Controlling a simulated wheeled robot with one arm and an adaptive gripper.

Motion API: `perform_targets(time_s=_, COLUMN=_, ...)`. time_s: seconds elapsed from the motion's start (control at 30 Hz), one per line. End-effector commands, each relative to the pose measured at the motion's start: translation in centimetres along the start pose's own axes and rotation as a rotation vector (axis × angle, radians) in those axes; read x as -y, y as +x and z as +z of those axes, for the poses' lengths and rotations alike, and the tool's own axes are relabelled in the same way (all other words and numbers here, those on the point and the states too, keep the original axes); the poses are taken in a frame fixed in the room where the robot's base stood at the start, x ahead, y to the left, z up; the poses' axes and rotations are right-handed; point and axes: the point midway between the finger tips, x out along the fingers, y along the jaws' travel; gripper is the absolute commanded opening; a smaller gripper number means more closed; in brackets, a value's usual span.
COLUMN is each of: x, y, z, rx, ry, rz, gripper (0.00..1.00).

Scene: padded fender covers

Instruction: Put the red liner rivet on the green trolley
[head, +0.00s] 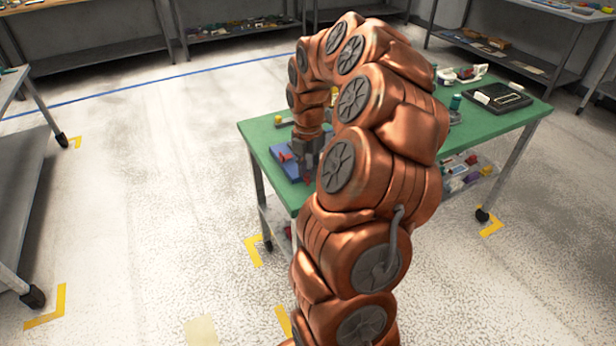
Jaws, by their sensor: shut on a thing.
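The green trolley (262,133) stands in the middle of the head view, with my copper arm across much of its top. My gripper (307,177) is low over the trolley's left end, pointing down beside a blue item (284,160). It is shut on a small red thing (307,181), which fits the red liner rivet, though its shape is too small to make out. I cannot tell whether the red thing touches the trolley top. Another red patch (283,156) shows at the blue item.
A black case (497,97) and a white-and-red item (462,75) lie at the trolley's right end. Small parts (460,175) fill its lower shelf. A grey table (25,185) stands at the left. The floor between them is clear.

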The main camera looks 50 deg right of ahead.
Motion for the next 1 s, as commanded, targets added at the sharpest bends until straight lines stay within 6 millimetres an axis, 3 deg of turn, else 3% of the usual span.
perform_targets(time_s=0.13, x=-0.4, y=0.2, z=0.4, rx=0.000, ry=0.001, rz=-0.001, gripper=0.00)
perform_targets(time_s=0.5, x=-0.3, y=3.4, z=0.3, rx=0.000, ry=0.001, rz=0.000, gripper=0.00)
perform_targets(time_s=0.87, x=-0.3, y=3.9, z=0.3, rx=0.000, ry=0.001, rz=0.001, gripper=0.00)
perform_targets(time_s=0.9, x=-0.3, y=3.9, z=0.3, rx=0.000, ry=0.001, rz=0.001, gripper=0.26)
perform_targets(time_s=1.0, x=-0.3, y=3.8, z=0.3, rx=0.000, ry=0.001, rz=0.001, gripper=0.36)
